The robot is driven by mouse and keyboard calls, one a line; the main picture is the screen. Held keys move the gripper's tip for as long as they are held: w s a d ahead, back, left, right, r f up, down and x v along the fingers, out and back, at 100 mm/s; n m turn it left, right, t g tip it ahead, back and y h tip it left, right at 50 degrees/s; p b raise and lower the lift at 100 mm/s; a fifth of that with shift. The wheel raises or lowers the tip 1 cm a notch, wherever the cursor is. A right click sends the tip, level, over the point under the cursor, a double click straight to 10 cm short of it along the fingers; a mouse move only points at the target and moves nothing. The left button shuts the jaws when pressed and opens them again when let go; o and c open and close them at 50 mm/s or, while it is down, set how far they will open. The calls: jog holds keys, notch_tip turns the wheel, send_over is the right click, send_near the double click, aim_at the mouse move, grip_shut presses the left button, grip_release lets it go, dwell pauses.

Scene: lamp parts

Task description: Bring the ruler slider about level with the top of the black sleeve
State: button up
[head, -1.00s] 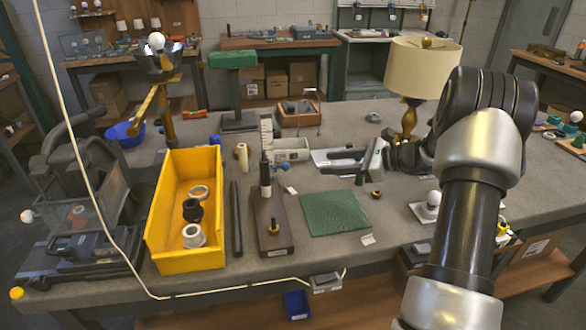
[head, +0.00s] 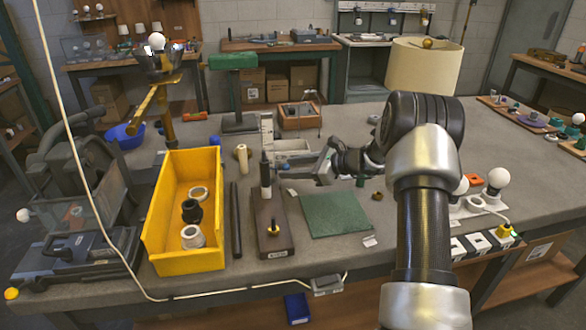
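The upright ruler (head: 267,130) is a pale strip behind the wooden base board (head: 272,235). The black sleeve (head: 266,172) is on the thin post standing at the board's far end, in front of the ruler. The ruler slider is too small to make out clearly beside the post. My gripper (head: 312,168) is to the right of the post, pointing left, with a visible gap from the sleeve. Its fingers look apart and empty, though they are small and partly blend with the grey tray behind.
A yellow bin (head: 157,215) with rings stands left of the board, with a dark rod (head: 236,220) between. A green mat (head: 335,215) lies to the right. A wooden box (head: 300,115) stands behind. The lamp (head: 424,68) is behind my arm.

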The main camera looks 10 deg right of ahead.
grip_shut()
notch_tip(320, 180, up, 8)
jog(key=p, duration=0.4)
grip_release()
jog(key=shift+d, duration=0.1)
